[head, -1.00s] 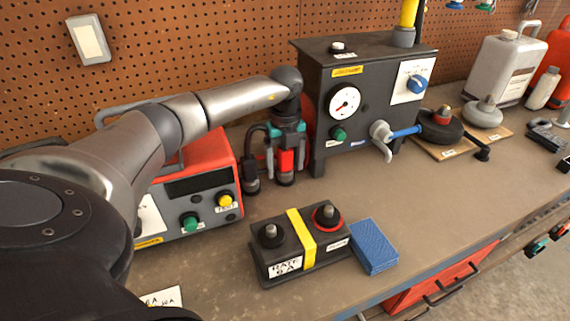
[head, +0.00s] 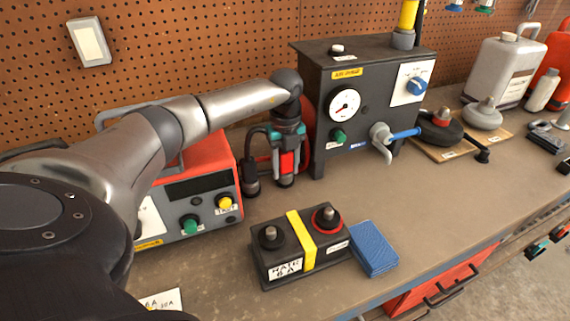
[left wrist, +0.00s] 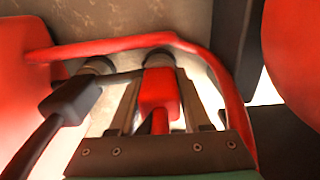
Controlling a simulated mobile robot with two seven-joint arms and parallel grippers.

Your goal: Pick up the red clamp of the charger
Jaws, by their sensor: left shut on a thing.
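The charger (head: 205,188) is a red and grey box with a dark display and green and yellow knobs, at the left on the bench. My left gripper (head: 287,172) points down and is shut on the red clamp, which also shows between the fingers in the left wrist view (left wrist: 158,92). The black clamp (head: 250,175) stands just left of the gripper, and in the left wrist view (left wrist: 72,98). A red cable (left wrist: 120,43) loops past the fingers. My right gripper is out of view.
A black battery (head: 318,256) with a yellow strap stands in front, with a blue pad (head: 374,248) at its right. The dark cabinet (head: 362,105) with a gauge and blue-handled tap stands close right of the gripper. The bench's middle right is clear.

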